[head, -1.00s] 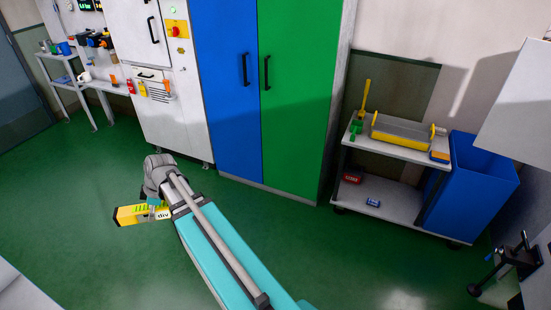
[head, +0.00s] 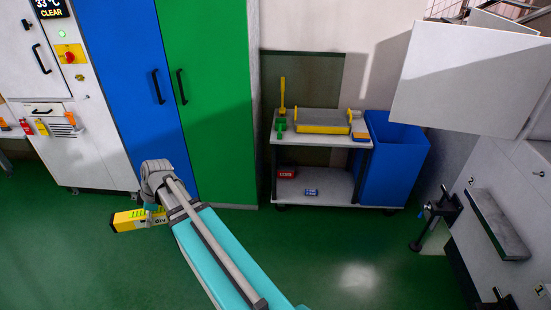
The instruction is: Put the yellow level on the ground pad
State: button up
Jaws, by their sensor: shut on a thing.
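The yellow level (head: 127,220) sticks out to the left of my gripper (head: 153,215), at the end of my teal arm. My gripper is shut on the level and holds it above the green floor, in front of the blue cabinet door. The fingers are partly hidden behind the wrist and the level. I cannot make out a ground pad in this view.
A grey cart (head: 318,146) stands at the back wall with a yellow tool tray (head: 322,128) on top. A blue bin (head: 395,160) is beside it. The green floor (head: 330,250) between is clear.

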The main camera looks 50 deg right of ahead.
aim_at(495, 218)
jog(key=z, duration=1.05)
jog(key=i, duration=0.4)
jog(key=z, duration=2.45)
